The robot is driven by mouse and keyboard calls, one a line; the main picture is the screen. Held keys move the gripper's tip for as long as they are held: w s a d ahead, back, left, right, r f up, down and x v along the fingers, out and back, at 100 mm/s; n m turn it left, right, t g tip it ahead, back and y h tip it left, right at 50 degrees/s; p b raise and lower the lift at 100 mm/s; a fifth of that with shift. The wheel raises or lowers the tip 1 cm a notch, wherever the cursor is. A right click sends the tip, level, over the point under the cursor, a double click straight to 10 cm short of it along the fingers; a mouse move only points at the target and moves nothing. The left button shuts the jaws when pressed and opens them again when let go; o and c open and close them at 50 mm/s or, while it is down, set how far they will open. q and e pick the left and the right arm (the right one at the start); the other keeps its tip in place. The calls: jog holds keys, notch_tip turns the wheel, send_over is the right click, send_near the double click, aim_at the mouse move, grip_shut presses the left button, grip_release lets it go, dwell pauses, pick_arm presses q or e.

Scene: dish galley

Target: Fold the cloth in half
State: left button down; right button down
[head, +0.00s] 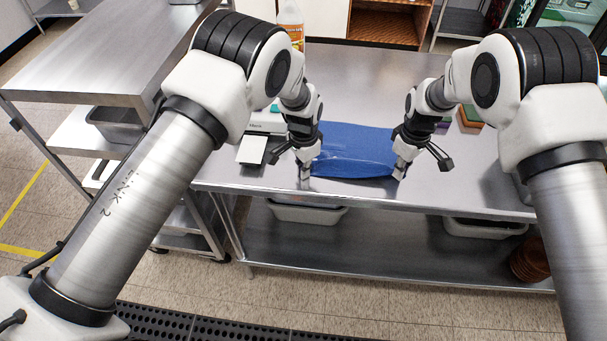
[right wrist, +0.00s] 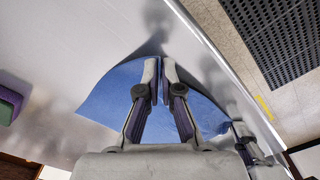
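The blue cloth (head: 357,140) lies on the steel table between my two grippers, with a crease or wave running across its front part. My left gripper (head: 305,175) is at its front left corner and looks shut on it, though its fingertips are small in the head view. My right gripper (head: 400,170) is at the front right corner. In the right wrist view, my right gripper (right wrist: 160,80) has its fingers almost together with a strip of cloth (right wrist: 112,92) between them. The left gripper (right wrist: 245,145) also shows there, beside the cloth's other end.
The steel table (head: 460,185) has its front edge just in front of the cloth. A white-and-grey item (head: 253,148) lies left of the cloth. Sponge-like blocks (head: 470,115) lie behind my right gripper. A bottle (head: 291,22) stands at the back.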

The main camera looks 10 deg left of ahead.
pick_arm(q)
notch_tip(320, 180, up, 5)
jog(key=shift+f, duration=0.2)
jog(key=shift+r, duration=0.2)
